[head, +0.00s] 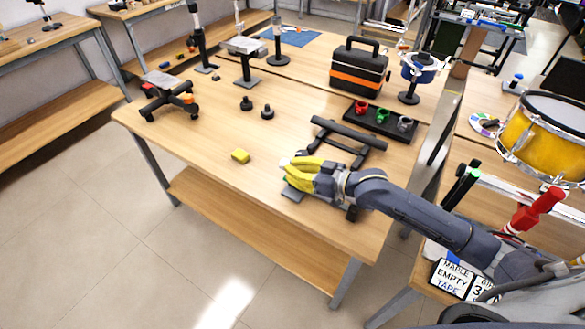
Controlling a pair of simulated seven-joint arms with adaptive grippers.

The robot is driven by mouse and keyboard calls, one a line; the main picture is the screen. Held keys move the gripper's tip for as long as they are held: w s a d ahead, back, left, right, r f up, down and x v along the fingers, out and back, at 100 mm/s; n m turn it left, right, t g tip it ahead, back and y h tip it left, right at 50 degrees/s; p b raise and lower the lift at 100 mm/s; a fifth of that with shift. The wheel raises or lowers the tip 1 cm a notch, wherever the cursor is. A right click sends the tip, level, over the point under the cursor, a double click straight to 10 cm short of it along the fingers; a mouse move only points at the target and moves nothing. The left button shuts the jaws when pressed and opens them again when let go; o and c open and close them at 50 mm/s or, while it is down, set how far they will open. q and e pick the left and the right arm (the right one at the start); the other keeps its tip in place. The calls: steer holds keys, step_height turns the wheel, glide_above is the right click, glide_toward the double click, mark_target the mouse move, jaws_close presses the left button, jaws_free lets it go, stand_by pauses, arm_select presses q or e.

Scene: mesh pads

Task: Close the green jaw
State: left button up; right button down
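A small green piece (383,115), which looks like the green jaw, sits on a black tray (372,127) toward the right of the table. It stands between a red piece (361,107) and a grey piece (405,123). The green piece is too small to tell how far its jaw is open. My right gripper (287,169), with yellow fingers, is over the front of the table, to the left and nearer than the tray, well apart from the green piece. Whether its fingers are open or shut is not clear. My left gripper is not in view.
A dark bar frame (348,135) lies between my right gripper and the tray. A yellow block (240,156) lies left of the gripper. Black knobs (267,112) and a black-orange toolbox (358,69) stand further back. The table's front left is clear.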

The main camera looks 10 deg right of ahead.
steer(key=shift+s+a+f, duration=0.15)
steer(key=shift+s+f, duration=0.05)
steer(key=shift+f, duration=0.4)
steer(key=shift+s+a+f, duration=0.15)
steer(key=shift+f, duration=0.45)
